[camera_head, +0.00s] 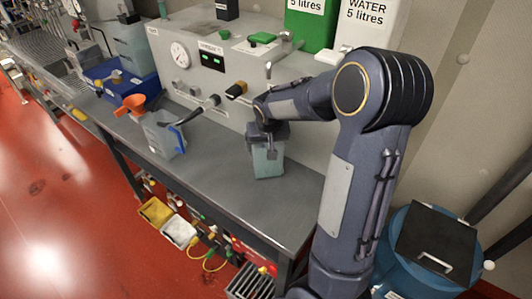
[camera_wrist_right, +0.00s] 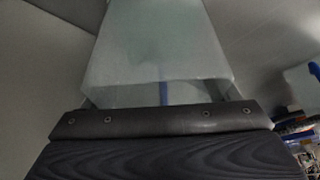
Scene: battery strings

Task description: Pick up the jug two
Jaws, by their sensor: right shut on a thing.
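A translucent grey-green jug (camera_head: 268,163) is at the right part of the grey bench, beneath my right gripper (camera_head: 268,131). The right gripper is shut on this jug near its top, and the dark wrist hides the jug's rim. Its base is at or very near the bench top; I cannot tell if there is a gap. In the right wrist view the pale jug (camera_wrist_right: 165,50) fills the upper middle, beyond the dark gripper body. A similar jug (camera_head: 162,136) with a blue handle stands further left on the bench. My left gripper is not in view.
A grey panel box with a gauge (camera_head: 180,55) stands behind the bench (camera_head: 222,160). An orange funnel (camera_head: 134,103) and a blue tray (camera_head: 118,82) are at the left. A blue drum (camera_head: 402,260) stands at the lower right. Bare bench lies between the two jugs.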

